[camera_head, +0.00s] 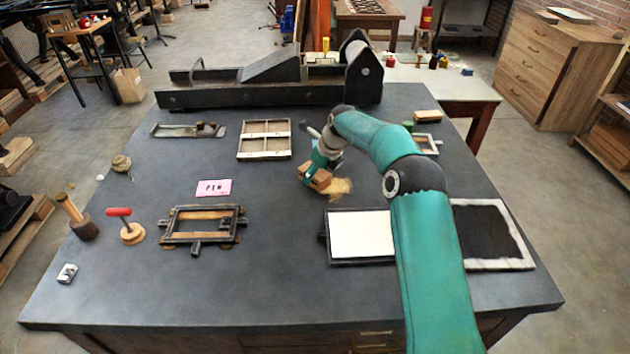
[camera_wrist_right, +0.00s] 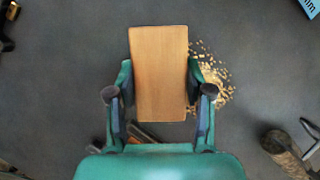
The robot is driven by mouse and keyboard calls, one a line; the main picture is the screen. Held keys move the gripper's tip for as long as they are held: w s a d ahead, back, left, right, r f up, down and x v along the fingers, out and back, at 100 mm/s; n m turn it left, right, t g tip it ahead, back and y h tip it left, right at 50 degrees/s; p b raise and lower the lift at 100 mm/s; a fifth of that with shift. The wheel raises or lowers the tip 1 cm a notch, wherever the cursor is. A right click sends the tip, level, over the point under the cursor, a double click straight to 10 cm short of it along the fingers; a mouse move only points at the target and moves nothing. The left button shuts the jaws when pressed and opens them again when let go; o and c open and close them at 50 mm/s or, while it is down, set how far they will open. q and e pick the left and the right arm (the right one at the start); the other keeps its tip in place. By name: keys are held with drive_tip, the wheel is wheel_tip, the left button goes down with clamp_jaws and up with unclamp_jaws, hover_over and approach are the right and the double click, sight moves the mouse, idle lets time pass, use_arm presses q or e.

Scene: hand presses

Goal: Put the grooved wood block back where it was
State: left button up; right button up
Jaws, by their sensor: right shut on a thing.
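The wood block (camera_head: 316,180) is light brown and sits between the fingers of my right gripper (camera_head: 321,168), low over the middle of the dark table (camera_head: 285,275). In the right wrist view the block (camera_wrist_right: 159,60) shows a plain, flat upper face, with the fingers of my right gripper (camera_wrist_right: 159,80) shut on its two long sides. No groove shows on that face. I cannot tell whether the block touches the table. Pale wood shavings (camera_head: 340,187) lie just right of it, also in the right wrist view (camera_wrist_right: 218,80). My left gripper is out of view.
A hand press (camera_head: 270,90) spans the back. Left stand a framed form (camera_head: 203,228), a red-handled tool (camera_head: 128,228) and a pink card (camera_head: 213,188). A white-topped frame (camera_head: 360,236) and dark pad (camera_head: 488,235) lie front right. The front middle is clear.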

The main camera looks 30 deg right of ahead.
sight(315, 181)
drive_tip(key=shift+f, duration=1.6)
drive_tip(key=o, duration=1.3)
drive_tip(key=shift+c, duration=0.2)
drive_tip(key=shift+r, duration=0.15)
drive_tip(key=b+v, duration=0.1)
drive_tip(key=v, duration=1)
drive_tip(key=shift+s+r+b, duration=0.2)
drive_tip(key=shift+r+b, duration=0.15)
drive_tip(key=shift+b, duration=0.05)
drive_tip(key=shift+f, duration=0.1)
